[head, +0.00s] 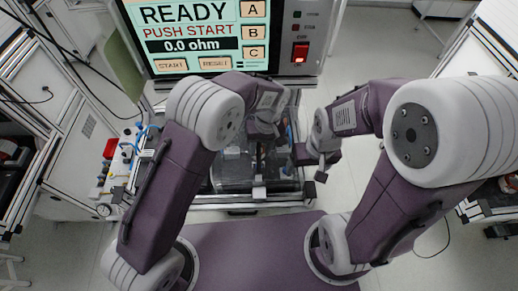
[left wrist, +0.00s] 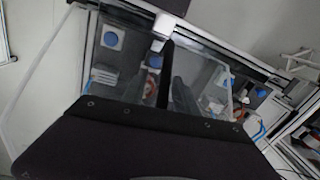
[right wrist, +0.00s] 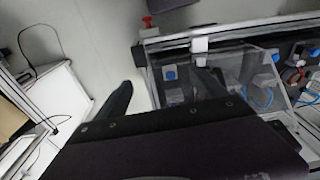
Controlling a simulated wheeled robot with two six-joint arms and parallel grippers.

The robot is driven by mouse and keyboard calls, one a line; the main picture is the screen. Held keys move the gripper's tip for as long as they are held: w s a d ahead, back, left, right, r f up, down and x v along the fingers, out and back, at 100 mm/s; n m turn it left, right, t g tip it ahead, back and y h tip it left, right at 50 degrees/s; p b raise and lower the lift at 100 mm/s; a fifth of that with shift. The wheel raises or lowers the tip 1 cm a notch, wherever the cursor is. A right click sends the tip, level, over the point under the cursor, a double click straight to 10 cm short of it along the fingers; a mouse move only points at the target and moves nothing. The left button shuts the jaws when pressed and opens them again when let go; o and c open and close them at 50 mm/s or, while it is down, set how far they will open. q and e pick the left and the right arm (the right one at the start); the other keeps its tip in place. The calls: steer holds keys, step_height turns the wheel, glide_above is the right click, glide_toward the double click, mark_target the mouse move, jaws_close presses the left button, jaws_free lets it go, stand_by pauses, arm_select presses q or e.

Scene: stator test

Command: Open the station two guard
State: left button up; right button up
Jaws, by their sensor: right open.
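Clear guards cover the bench below the instrument. A left pane (head: 232,172) and a right pane (head: 285,172) meet at a dark strip in the head view. I cannot tell which is station two. A white block (head: 259,193) sits at the front edge; it also shows in the left wrist view (left wrist: 158,45) and right wrist view (right wrist: 199,44). My left gripper (head: 261,140) is over the panes; its fingers look close together, and their grip is unclear. My right gripper (head: 323,168) is open, beside the right end of the panes, fingers wide apart.
The instrument (head: 235,38) reads READY, PUSH START, 0.0 ohm, with a lit red switch (head: 300,52). A red button (head: 110,148) and blue tubing stand left of the guards. Blue parts (left wrist: 195,38) show through the panes. White cabinets flank both sides, with floor between.

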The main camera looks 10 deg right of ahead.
arm_select(q)
steer(key=shift+d+r, duration=0.1)
steer(key=shift+r, duration=0.1)
step_height(320, 180, up, 9)
steer(key=d+b, duration=0.1)
steer(key=b, duration=0.1)
steer(key=shift+f, duration=0.2)
